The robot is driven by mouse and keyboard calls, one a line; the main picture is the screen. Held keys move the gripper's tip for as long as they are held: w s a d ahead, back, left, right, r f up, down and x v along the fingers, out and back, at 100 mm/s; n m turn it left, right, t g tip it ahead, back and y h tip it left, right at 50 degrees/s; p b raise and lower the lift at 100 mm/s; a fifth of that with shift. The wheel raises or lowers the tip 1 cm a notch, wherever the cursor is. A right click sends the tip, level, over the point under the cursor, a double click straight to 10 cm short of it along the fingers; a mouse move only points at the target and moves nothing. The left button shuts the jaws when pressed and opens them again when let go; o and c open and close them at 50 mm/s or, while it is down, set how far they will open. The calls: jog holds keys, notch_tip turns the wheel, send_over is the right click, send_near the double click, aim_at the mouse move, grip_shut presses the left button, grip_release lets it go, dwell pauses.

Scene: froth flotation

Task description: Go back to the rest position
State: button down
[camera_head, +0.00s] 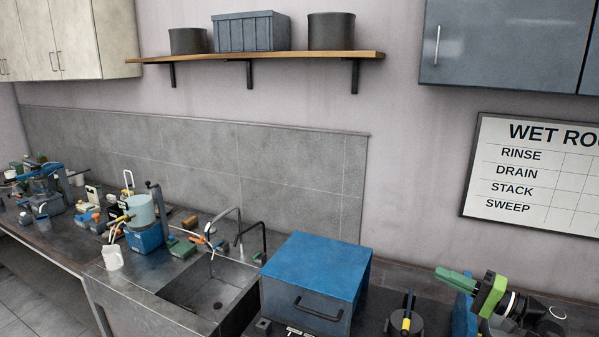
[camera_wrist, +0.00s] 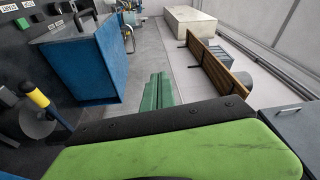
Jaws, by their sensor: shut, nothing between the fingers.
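My gripper (camera_head: 447,275) is at the lower right of the head view, above the dark counter to the right of a blue-topped box (camera_head: 318,266). Its green fingers point left in that view and are shut with nothing between them. In the wrist view the green fingers (camera_wrist: 157,90) stand together in the middle, beyond the lime-green and black gripper body. The blue box (camera_wrist: 84,60) shows on the left of the wrist view, apart from the fingers.
A yellow-handled tool (camera_head: 406,318) stands beside the box. A sink (camera_head: 212,290) with taps lies left of it, and equipment clutters the counter further left. A wall shelf (camera_head: 260,56) and a grey cabinet (camera_head: 505,42) hang above. Open air lies around the fingers.

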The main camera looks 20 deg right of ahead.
jog(key=w+a+f+n+g+y+b, duration=0.1)
jog(key=w+a+f+n+g, duration=0.2)
jog(key=a, duration=0.6)
jog(key=w+a+f+n+g+y+b, duration=0.1)
jog(key=w+a+f+g, duration=0.3)
jog(key=a, duration=0.6)
jog(key=w+a+f+n+g+y+b, duration=0.1)
jog(key=w+a+f+g+b, duration=0.1)
jog(key=w+a+f, duration=0.5)
jog(key=s+a+f+n+g+h+b, duration=0.1)
jog(key=a+f+g, duration=0.15)
jog(key=a, duration=0.45)
jog(key=s+a+f+n+g+h, duration=0.1)
jog(key=s+a+f+g, duration=0.15)
jog(key=a, duration=0.45)
jog(key=s+a+f+n+g+h+b, duration=0.25)
jog(key=a+f+h, duration=0.4)
jog(key=f, duration=0.45)
jog(key=d+f+h, duration=0.3)
jog(key=d+h, duration=0.2)
jog(key=d, duration=0.4)
jog(key=shift+d+t+p, duration=0.35)
jog(key=shift+t, duration=0.1)
jog(key=shift+w, duration=0.15)
